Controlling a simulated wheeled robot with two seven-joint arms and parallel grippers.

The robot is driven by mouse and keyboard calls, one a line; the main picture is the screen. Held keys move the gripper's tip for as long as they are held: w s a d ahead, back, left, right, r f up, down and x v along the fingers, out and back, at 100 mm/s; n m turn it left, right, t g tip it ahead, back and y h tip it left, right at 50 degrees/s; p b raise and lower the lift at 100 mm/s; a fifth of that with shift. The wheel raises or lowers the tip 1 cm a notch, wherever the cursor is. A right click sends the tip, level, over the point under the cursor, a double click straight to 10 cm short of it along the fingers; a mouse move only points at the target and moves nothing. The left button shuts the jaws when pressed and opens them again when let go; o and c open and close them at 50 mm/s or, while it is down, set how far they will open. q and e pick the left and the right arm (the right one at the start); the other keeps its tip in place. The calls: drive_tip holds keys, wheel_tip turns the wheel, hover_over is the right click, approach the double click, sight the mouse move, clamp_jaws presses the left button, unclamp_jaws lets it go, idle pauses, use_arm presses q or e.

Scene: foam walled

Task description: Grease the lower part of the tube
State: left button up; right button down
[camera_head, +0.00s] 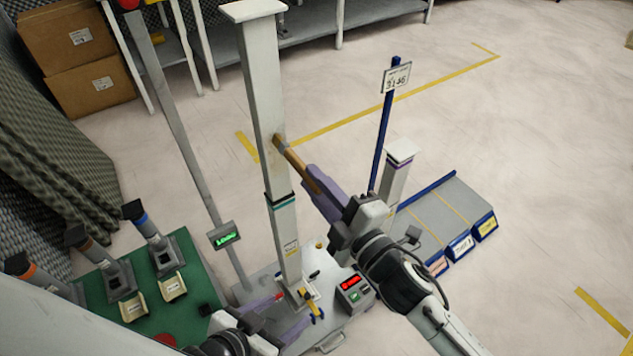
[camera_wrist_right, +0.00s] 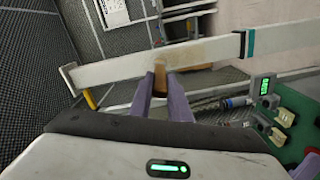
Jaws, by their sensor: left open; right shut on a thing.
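The tube (camera_head: 264,95) is a tall white square column standing upright, with a teal band partway down. It crosses the right wrist view (camera_wrist_right: 120,72) as a pale beam with a faint tan smear. My right gripper (camera_head: 313,180) is shut on a brush with a brown wooden handle (camera_head: 296,163), also in the right wrist view (camera_wrist_right: 160,78). The brush's head end meets the tube's side above the teal band; whether it presses is unclear. My left gripper (camera_head: 298,306) is open and low, its fingers near the tube's foot and a yellow-handled clamp (camera_head: 315,308).
A grey base (camera_head: 262,287) carries the tube and a red-display box (camera_head: 352,288). A green table (camera_head: 190,308) with several dark-topped devices stands left. A thin post (camera_head: 180,120) with a green display rises left. A shorter white column (camera_head: 397,170) and blue signpost (camera_head: 384,135) stand right.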

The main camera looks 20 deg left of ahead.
drive_tip(key=shift+r, duration=0.25)
wheel_tip(320, 180, down, 12)
drive_tip(key=b, duration=0.9)
idle(0.5)
drive_tip(key=p+v, duration=0.2)
drive_tip(key=v, duration=0.4)
idle(0.4)
drive_tip(key=shift+s+d+f, duration=0.1)
